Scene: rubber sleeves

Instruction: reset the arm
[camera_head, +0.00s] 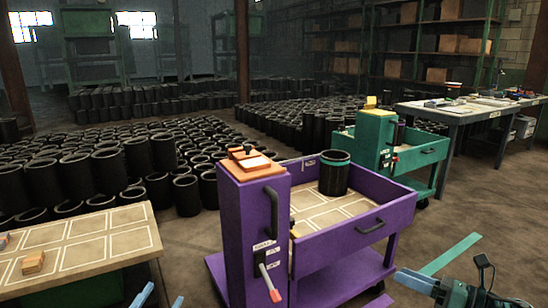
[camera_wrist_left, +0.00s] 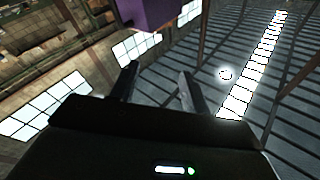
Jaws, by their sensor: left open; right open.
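My left gripper (camera_head: 161,297) shows only its fingertips at the bottom edge of the head view, right of the near table. In the left wrist view its two fingers (camera_wrist_left: 160,85) stand apart with nothing between them, against windows and a ribbed ceiling. My right gripper (camera_head: 482,275) is at the lower right of the head view, right of the purple cart, open, with no object visible in it. A black rubber sleeve (camera_head: 334,174) stands upright on the far side of the purple cart's tray (camera_head: 310,215).
The purple cart (camera_head: 235,225) stands in the middle foreground, a green cart (camera_head: 372,145) behind it. A marked-out table (camera_head: 75,245) with a small orange-tan block (camera_head: 33,262) is at left. Many black sleeves (camera_head: 75,170) cover the floor behind. A workbench (camera_head: 465,110) is at right.

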